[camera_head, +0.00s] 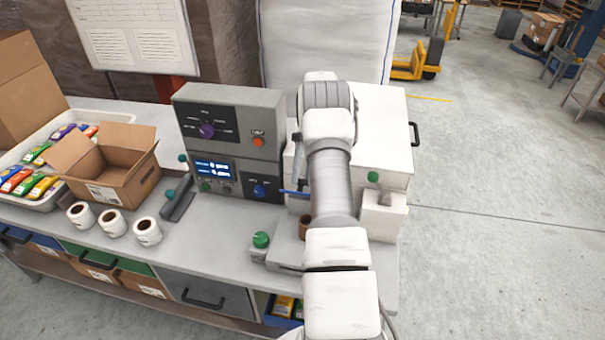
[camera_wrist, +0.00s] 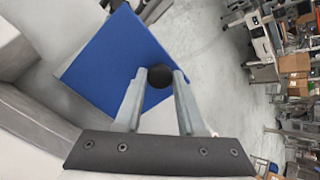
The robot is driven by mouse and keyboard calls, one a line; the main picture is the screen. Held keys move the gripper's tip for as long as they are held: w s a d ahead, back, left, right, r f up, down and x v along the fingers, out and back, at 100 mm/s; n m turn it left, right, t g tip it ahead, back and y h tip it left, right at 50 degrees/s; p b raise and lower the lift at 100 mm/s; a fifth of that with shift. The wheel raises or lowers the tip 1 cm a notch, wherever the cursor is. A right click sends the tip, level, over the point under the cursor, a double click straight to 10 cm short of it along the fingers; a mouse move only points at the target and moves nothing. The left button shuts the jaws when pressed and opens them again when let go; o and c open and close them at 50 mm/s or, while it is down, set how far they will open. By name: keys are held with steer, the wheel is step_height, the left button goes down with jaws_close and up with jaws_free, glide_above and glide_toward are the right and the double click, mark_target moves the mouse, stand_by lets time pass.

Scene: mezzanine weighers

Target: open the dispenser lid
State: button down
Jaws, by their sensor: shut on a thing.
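In the wrist view, a flat blue panel (camera_wrist: 118,62), which looks like the dispenser lid, has a dark round knob (camera_wrist: 158,74) at its right edge. My gripper (camera_wrist: 158,80) is shut on this knob, with one finger on each side. In the head view, a thin blue edge (camera_head: 292,192) shows just left of my arm and may be the same panel. My arm hides my gripper and most of the panel there. How far the lid is open I cannot tell. A white box-shaped machine (camera_head: 385,115) stands behind and right of my arm.
A grey control console (camera_head: 225,145) with knobs and a display stands left of my arm. A green button box (camera_head: 260,242) is near the bench front. Label rolls (camera_head: 113,223), an open carton (camera_head: 110,165) and a tray of packets (camera_head: 70,125) are further left.

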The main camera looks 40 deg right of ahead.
steer(key=c, duration=0.5)
jaws_free()
steer(key=shift+r, duration=0.1)
steer(key=shift+r, duration=0.35)
steer(key=s+d+r+b, duration=0.1)
steer(key=s+d+r, duration=0.4)
steer(key=s+r, duration=0.5)
steer(key=shift+s+b, duration=0.3)
steer(key=shift+w+a+r, duration=0.1)
